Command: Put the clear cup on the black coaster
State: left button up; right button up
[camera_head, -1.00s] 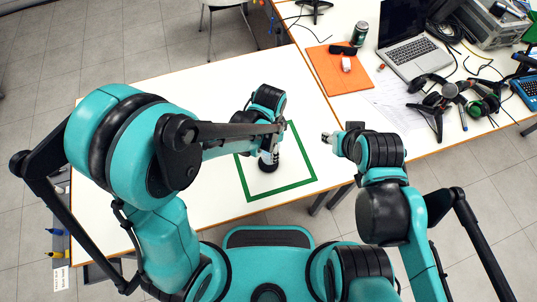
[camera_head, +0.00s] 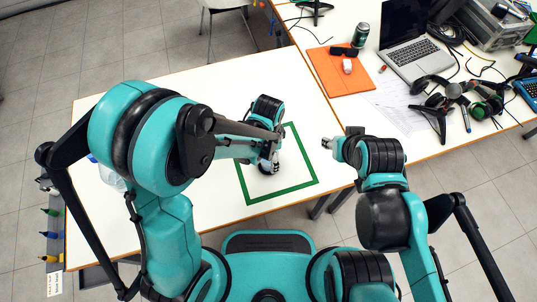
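A black, round thing that looks like the coaster (camera_head: 266,170) lies inside the green square outline on the white table, mostly covered by my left gripper (camera_head: 270,162). That gripper points down over it; its fingers are too small and overlapped to tell whether they are open or shut, or whether they hold a cup. A clear, see-through object (camera_head: 112,179) shows at the table's left, partly hidden behind my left arm; I cannot tell whether it is the cup.
The green square outline (camera_head: 283,191) marks the right part of the white table (camera_head: 215,90). The white table's far part is clear.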

pick_arm(q)
jog(key=shift+r, duration=0.2)
notch_tip(320, 180, up, 12)
jog(key=p, duration=0.5)
jog(key=s+a+r+n+t, duration=0.2)
jog(key=a+r+n, duration=0.3)
jog(key=a, duration=0.4)
jog(key=s+a+r+n+t, duration=0.3)
jog(key=a+r+n+t, duration=0.2)
jog(key=a+n, duration=0.3)
jog(key=shift+a+r+n, duration=0.3)
jog(key=shift+a, duration=0.15)
jog(key=shift+s+f, duration=0.1)
jog(key=shift+f+b, duration=0.25)
jog(key=shift+b, duration=0.2)
